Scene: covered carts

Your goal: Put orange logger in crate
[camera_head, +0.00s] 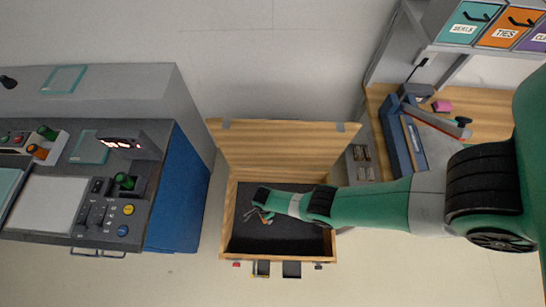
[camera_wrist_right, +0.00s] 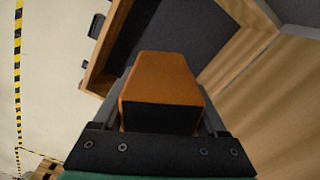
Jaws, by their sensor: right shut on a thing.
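The orange logger (camera_wrist_right: 160,85) is a block with a dark end face, held between the fingers in the right wrist view. My right gripper (camera_head: 262,213) is shut on it and sits over the open wooden crate (camera_head: 230,208), toward its left side in the head view. The logger is mostly hidden there by the gripper and arm. The crate has a dark floor and its lid (camera_head: 285,150) stands open at the back. In the right wrist view the crate's wooden wall (camera_wrist_right: 108,50) shows beyond the logger. I cannot tell the logger's height above the floor. My left gripper is not in view.
A grey and blue control console (camera_head: 175,195) stands left of the crate. A wooden bench (camera_head: 475,135) with a blue tool (camera_head: 404,140) is at the right, below labelled drawers (camera_head: 500,37). The crate's visible dark floor looks clear.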

